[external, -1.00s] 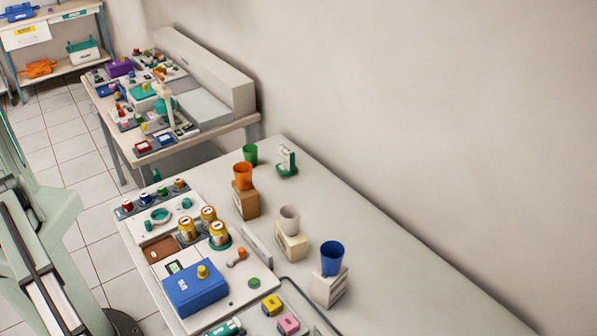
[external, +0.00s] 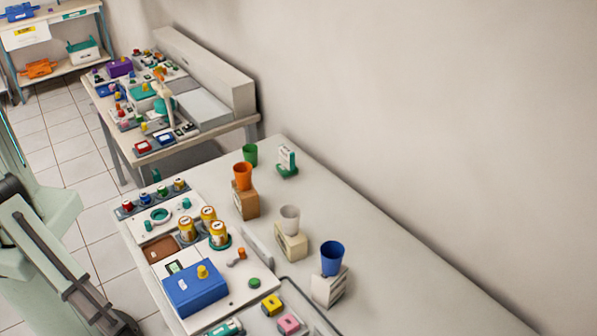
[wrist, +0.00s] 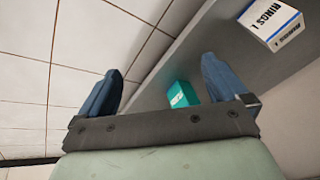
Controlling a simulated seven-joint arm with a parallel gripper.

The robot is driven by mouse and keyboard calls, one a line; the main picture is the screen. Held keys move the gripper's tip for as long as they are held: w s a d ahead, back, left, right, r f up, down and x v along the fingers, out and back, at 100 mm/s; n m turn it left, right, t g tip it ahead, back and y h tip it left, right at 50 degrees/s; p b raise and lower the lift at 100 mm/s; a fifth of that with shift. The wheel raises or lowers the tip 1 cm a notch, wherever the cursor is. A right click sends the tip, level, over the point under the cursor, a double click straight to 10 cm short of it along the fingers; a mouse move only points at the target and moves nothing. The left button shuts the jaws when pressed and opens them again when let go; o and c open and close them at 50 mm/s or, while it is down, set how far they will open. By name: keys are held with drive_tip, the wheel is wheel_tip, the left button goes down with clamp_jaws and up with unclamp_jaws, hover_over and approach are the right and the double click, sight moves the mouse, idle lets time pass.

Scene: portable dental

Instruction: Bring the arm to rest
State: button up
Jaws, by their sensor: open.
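Beyond the fingers are tiled floor and a grey surface, and neither finger visibly touches anything. In the external view only pale green links of my arm (external: 45,260) show at the left edge, beside the long table. My gripper is outside that view.
A long table (external: 385,270) carries a blue box (external: 195,290), yellow-topped cans, and cups on blocks, including a blue cup (external: 332,258). In the wrist view, a teal box (wrist: 182,94) and a white "RINGS 1" box (wrist: 270,22) are on the grey surface.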

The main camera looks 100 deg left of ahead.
drive_tip(key=s+a+f+g, duration=0.1)
drive_tip(key=s+a+g, duration=0.2)
drive_tip(key=s+a, duration=0.45)
drive_tip(key=s+a+f+g, duration=0.1)
drive_tip(key=s+a+g, duration=0.3)
drive_tip(key=s, duration=0.6)
drive_tip(key=s+a+r+g+h, duration=0.2)
drive_tip(key=s+a, duration=0.1)
drive_tip(key=s, duration=1)
drive_tip(key=shift+s+a+g, duration=0.4)
drive_tip(key=shift+r, duration=0.1)
